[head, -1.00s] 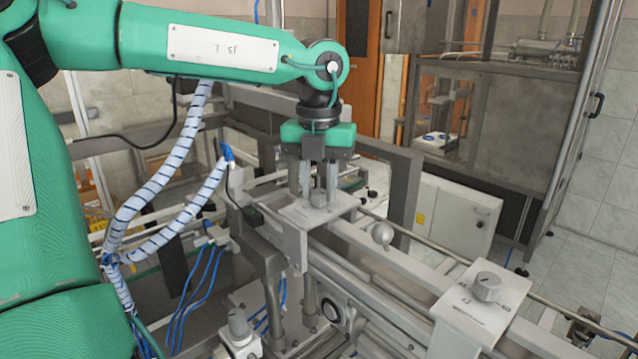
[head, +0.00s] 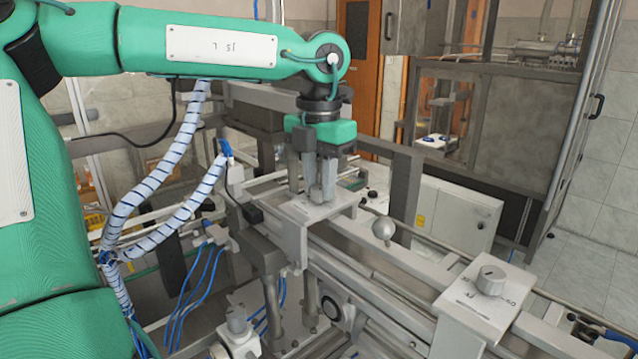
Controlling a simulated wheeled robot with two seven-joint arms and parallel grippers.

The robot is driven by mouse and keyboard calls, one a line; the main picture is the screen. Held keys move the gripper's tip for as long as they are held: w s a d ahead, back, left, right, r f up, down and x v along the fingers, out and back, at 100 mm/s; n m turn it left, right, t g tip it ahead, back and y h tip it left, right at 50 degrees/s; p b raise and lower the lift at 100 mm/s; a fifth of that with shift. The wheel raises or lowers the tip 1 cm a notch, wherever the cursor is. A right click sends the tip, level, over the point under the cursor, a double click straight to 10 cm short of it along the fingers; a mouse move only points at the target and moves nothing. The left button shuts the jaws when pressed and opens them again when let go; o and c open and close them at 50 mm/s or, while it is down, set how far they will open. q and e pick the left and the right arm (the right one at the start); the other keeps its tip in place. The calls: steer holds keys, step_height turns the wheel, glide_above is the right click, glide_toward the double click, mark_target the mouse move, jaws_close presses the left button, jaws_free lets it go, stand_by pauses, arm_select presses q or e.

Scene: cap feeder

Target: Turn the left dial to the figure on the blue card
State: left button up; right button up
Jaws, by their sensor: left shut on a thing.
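The left dial (head: 318,198) stands on a small grey plate (head: 338,208) on top of the machine, near the middle of the head view. My left gripper (head: 318,190) comes down from above and is shut on the dial's knob, its fingers pointing down. The fingers and knob overlap, so the dial's pointer and most marks on its plate are hidden. I cannot read its setting. No blue card can be made out. My right gripper is not in view.
A second dial (head: 491,280) with a grey knob sits on its own plate (head: 470,311) at the lower right. A round metal ball knob (head: 383,228) stands between the two plates. Machine rails and posts surround the left dial. A white box (head: 455,222) stands behind.

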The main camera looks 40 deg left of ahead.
arm_select(q)
steer(key=m, duration=0.3)
steer(key=shift+m, duration=0.4)
steer(key=m, duration=0.4)
steer(key=shift+m, duration=0.3)
steer(key=m, duration=0.8)
steer(key=shift+m+p, duration=0.3)
steer(key=shift+p, duration=0.1)
steer(key=shift+m, duration=0.4)
steer(key=o, duration=1)
